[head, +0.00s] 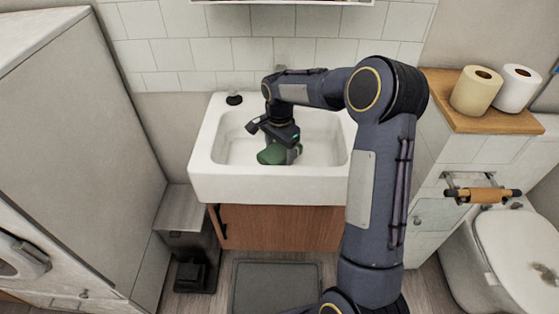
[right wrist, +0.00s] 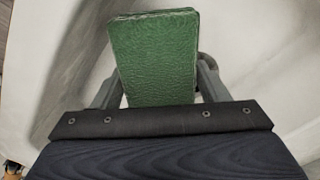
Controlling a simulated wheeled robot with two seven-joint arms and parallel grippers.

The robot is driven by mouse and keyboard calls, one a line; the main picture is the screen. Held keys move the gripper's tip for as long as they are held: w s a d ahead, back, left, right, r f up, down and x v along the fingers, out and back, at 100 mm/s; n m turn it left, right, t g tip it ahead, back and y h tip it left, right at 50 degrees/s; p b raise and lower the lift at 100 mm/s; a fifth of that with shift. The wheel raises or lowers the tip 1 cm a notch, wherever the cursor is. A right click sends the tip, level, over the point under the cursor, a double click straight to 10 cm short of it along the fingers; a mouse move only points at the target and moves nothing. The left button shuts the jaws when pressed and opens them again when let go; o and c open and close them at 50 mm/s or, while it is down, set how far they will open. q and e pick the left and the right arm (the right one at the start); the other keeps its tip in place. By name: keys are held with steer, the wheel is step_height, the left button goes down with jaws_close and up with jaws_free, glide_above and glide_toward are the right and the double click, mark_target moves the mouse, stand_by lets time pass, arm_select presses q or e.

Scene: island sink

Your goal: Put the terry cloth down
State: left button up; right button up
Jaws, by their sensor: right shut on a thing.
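The terry cloth (head: 272,155) is a green, folded, thick piece in the head view, low inside the white sink. My right gripper (head: 290,152) reaches down into the sink and is shut on it. In the right wrist view the cloth (right wrist: 154,58) shows as a green textured rectangle between the two fingers of my right gripper (right wrist: 156,88). White sink surface lies behind it. I cannot tell whether the cloth touches the basin floor. My left gripper is not in view.
The white sink (head: 270,186) has raised walls around the gripper and stands on a wooden cabinet (head: 275,228). A dark stopper-like object (head: 234,98) sits on its back left rim. Toilet rolls (head: 476,91) stand on a wooden shelf at right. A dark mat (head: 277,287) lies on the floor.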

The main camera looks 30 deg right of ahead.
steer(key=shift+f, duration=2.15)
steer(key=o, duration=0.9)
steer(key=shift+f, duration=0.1)
